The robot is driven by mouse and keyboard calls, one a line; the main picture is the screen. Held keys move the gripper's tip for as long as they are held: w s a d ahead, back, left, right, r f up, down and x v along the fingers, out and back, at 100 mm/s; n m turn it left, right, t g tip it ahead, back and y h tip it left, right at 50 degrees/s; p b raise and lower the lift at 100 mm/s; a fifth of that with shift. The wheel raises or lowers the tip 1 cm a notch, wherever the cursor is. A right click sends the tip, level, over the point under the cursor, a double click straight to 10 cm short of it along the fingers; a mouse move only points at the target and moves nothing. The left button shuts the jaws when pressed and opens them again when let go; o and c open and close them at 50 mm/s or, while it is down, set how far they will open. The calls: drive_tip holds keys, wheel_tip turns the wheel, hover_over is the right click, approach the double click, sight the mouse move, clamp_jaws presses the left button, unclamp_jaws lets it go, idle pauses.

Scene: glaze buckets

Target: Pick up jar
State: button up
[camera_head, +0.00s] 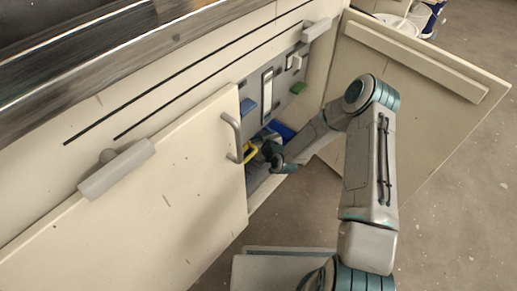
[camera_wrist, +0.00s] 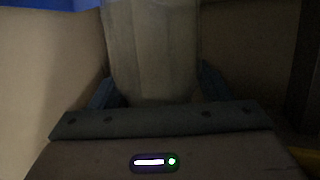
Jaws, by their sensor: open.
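In the dim wrist view a pale, upright-sided object, apparently the jar (camera_wrist: 152,45), stands between the two fingers of my gripper (camera_wrist: 157,88). One bluish finger is on its left and one on its right. The fingers are open around it; whether either touches it is too dark to tell. The jar's top runs out of the picture and its lower part is hidden behind the gripper body. In the head view my arm reaches into the open cabinet, and the jar cannot be made out there.
A cabinet door (camera_head: 150,180) with a handle stands left of the opening; an open door (camera_head: 425,100) is at the right. Inside are a yellow item (camera_head: 250,152), a blue item (camera_head: 281,130) and a back panel with small blocks. In the wrist view pale surfaces flank the gripper closely.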

drive_tip(key=c, duration=1.1)
drive_tip(key=shift+r, duration=0.1)
